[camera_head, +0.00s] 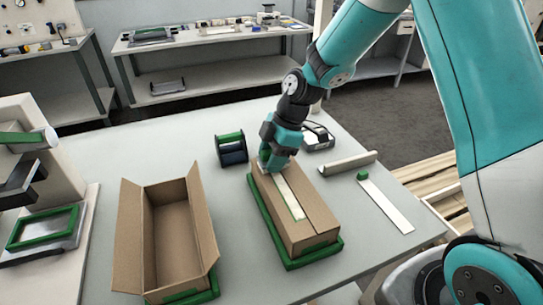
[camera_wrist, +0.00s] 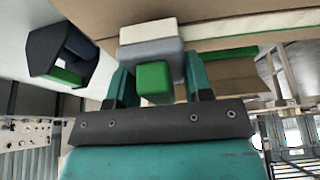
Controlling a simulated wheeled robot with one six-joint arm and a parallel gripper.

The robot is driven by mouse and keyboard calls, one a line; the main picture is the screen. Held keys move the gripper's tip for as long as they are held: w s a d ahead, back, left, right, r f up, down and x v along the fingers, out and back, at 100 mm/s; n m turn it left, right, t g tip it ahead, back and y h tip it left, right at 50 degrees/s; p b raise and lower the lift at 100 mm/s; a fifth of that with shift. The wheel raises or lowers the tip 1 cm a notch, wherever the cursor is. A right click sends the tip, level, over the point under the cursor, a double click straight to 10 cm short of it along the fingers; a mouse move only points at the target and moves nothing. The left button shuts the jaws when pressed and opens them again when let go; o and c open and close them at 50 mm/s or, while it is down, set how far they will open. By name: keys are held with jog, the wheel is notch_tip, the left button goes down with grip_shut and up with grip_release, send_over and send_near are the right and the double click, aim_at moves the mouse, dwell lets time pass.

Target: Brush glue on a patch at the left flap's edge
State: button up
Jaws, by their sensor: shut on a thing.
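My gripper (camera_head: 273,160) is shut on a brush with a green handle (camera_wrist: 154,82), a grey collar and a cream head (camera_wrist: 147,33). It is above the far end of a closed cardboard box (camera_head: 308,235). The brush head is at the box top in the wrist view; whether it touches cannot be told. The left flap (camera_head: 268,205) and right flap (camera_head: 302,192) lie flat. A pale strip (camera_head: 288,198) runs lengthwise along the middle of the top, and its far end is hidden by my gripper.
The closed box sits in a green tray (camera_head: 316,258). An open cardboard box (camera_head: 137,240) stands left. A black-and-green dispenser (camera_head: 231,149), a dark-and-white device (camera_head: 318,138), a grey roll (camera_head: 347,162) and a white strip (camera_head: 388,206) lie around. The front-middle table is clear.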

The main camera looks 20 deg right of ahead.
jog(key=shift+f+b, duration=0.4)
jog(key=shift+f, duration=0.1)
dwell(0.4)
jog(key=shift+s+b, duration=0.45)
jog(key=shift+b, duration=0.2)
jog(key=shift+w, duration=0.1)
jog(key=shift+w+f, duration=0.1)
dwell(0.3)
jog(key=shift+w, duration=0.1)
jog(key=shift+w+b, duration=0.2)
jog(key=shift+b, duration=0.1)
jog(key=shift+r, duration=0.2)
notch_tip(320, 180, up, 6)
jog(key=p, duration=0.4)
dwell(0.3)
